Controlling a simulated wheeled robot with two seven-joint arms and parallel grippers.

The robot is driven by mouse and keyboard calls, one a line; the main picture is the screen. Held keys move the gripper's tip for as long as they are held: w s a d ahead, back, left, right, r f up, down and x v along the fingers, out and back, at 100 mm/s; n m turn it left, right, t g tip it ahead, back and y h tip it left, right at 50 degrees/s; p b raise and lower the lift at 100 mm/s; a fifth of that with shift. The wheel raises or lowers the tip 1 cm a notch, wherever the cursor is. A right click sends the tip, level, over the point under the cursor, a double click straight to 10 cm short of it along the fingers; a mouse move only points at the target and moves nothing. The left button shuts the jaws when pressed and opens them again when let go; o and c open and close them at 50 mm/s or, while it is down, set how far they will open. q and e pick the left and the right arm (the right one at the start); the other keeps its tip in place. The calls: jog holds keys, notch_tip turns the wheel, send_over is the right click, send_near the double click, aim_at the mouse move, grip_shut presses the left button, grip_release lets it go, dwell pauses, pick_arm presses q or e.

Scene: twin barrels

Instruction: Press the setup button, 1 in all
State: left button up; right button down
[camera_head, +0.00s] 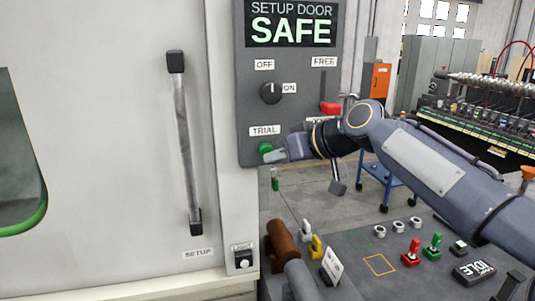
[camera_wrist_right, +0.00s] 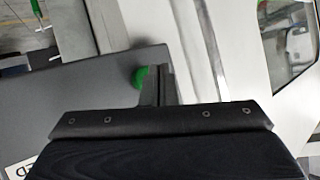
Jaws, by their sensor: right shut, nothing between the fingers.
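A grey control panel (camera_head: 250,100) carries a screen reading SETUP DOOR SAFE (camera_head: 290,24). A round green button (camera_head: 265,148) sits near its lower left, under a TRIAL label (camera_head: 264,131). My right gripper (camera_head: 270,157) is shut and empty, with its tip right at the green button, partly overlapping it in the head view. In the right wrist view the green button (camera_wrist_right: 139,77) shows just left of the dark fingers (camera_wrist_right: 155,88). I cannot tell whether they touch. No button is labelled SETUP on the panel. My left gripper is not in view.
The panel also has a black OFF/ON knob (camera_head: 270,93) and a red part (camera_head: 330,108) under FREE. A machine door with a long handle (camera_head: 185,140) stands left. A small LIGHT switch (camera_head: 243,259) is below. A console with red (camera_head: 411,251) and green (camera_head: 432,246) controls lies lower right.

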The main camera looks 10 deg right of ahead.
jog(key=shift+s, duration=0.1)
jog(key=s+b, duration=0.2)
jog(key=s, duration=0.2)
jog(key=shift+s+d, duration=0.1)
jog(key=shift+s, duration=0.3)
dwell(0.4)
jog(key=s+d+f+m+g+h, duration=0.2)
jog(key=s+f+m, duration=0.1)
jog(key=s+f, duration=1)
jog(key=s+d+f+m+g+h, duration=0.1)
jog(key=s+d+f+m+h, duration=0.1)
jog(key=s+f, duration=1.1)
notch_tip(320, 180, down, 3)
jog(key=shift+d+r+m+g, duration=0.1)
jog(key=shift+d+m+g, duration=0.35)
jog(key=shift+m, duration=0.55)
